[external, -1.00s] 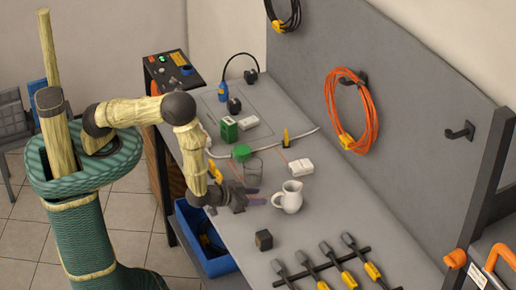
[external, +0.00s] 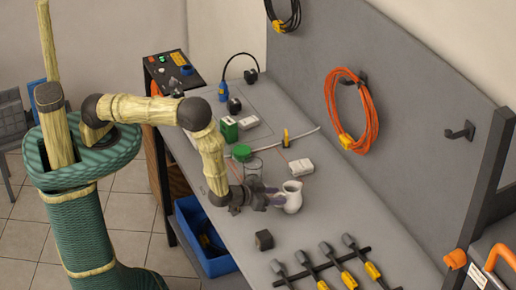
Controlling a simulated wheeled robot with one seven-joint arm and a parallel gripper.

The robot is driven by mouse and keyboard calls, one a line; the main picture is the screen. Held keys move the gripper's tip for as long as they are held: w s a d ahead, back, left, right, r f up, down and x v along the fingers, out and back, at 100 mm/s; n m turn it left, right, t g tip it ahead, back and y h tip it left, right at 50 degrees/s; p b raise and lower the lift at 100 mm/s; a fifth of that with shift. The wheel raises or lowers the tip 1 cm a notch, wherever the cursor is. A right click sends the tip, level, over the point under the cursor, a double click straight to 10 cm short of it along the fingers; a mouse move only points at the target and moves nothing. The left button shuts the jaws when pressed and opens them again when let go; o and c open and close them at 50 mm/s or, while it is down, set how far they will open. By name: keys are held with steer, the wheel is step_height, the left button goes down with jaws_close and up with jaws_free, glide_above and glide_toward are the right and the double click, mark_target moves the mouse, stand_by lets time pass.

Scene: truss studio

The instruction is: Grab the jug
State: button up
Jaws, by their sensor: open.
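The jug (external: 293,197) is small, white and upright on the grey workbench. Its rim and right side show. My gripper (external: 276,197) is open at the jug's left side, with its fingers reaching to the jug's body. Part of the jug's left side is hidden by the fingers, and I cannot tell whether they touch it.
A dark cube (external: 264,240) lies in front. A rack of several tools (external: 325,265) is at the front right. The bench right of the jug is clear.

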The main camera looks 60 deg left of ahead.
steer(key=shift+w+f, duration=0.15)
steer(key=shift+w, duration=0.1)
stand_by(0.3)
jaws_close()
